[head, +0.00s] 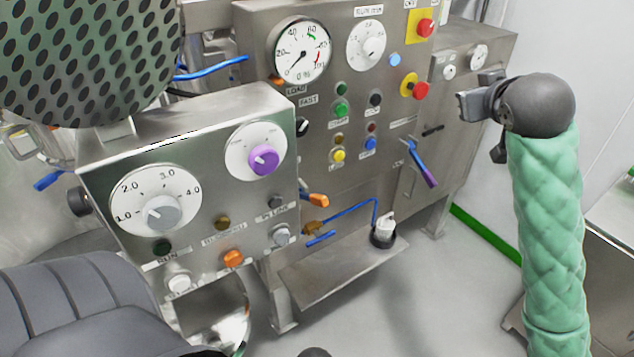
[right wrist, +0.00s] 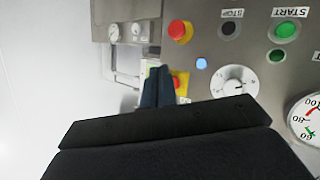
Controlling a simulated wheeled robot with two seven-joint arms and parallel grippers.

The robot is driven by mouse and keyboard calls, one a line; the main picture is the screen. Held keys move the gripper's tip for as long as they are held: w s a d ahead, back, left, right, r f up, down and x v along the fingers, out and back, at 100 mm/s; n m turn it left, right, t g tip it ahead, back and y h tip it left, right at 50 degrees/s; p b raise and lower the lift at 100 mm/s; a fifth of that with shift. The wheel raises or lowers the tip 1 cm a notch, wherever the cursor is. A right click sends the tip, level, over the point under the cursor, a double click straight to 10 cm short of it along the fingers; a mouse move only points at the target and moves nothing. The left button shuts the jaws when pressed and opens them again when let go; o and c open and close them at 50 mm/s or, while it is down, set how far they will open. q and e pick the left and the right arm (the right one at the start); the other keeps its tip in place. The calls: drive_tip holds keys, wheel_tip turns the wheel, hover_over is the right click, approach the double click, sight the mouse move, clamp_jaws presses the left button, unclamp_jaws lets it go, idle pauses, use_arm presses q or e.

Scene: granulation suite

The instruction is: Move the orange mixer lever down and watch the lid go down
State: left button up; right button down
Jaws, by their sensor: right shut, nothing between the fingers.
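A short orange lever (head: 314,199) sticks out beside the right edge of the front control box, low on the steel machine. I take it to be the mixer lever; it is small in the head view. I cannot make out for sure which part is the lid. My right gripper (head: 470,104) is to the right of the machine, well above and right of the orange lever, touching nothing. In the right wrist view its dark fingers (right wrist: 158,88) are shut and empty, in front of the panel. My left gripper is not in view.
The front box (head: 105,172) carries a grey dial, a purple knob and several buttons. A perforated steel drum (head: 85,55) hangs upper left. Open floor (head: 440,290) lies below right.

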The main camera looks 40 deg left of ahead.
drive_tip(key=s+a+r+n+g+y, duration=0.15)
drive_tip(key=s+a+r+n, duration=0.3)
drive_tip(key=a+r, duration=0.55)
drive_tip(key=m+g+h+p, duration=0.1)
drive_tip(key=g+h+p, duration=0.2)
drive_tip(key=g+h, duration=0.45)
hover_over(315, 195)
drive_tip(key=a, duration=0.1)
drive_tip(key=shift+g+y, duration=0.8)
drive_tip(key=shift+g, duration=0.1)
wheel_tip(315, 195, down, 24)
drive_tip(key=shift+w+r, duration=0.15)
drive_tip(key=shift+r, duration=0.1)
drive_tip(key=f, duration=0.1)
drive_tip(key=d+f+p, duration=0.1)
drive_tip(key=f, duration=0.2)
drive_tip(key=shift+s+d+f, duration=0.1)
drive_tip(key=shift+s+d, duration=0.25)
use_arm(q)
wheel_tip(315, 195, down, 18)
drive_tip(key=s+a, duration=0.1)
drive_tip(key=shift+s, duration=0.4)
use_arm(e)
drive_tip(key=shift+f, duration=0.1)
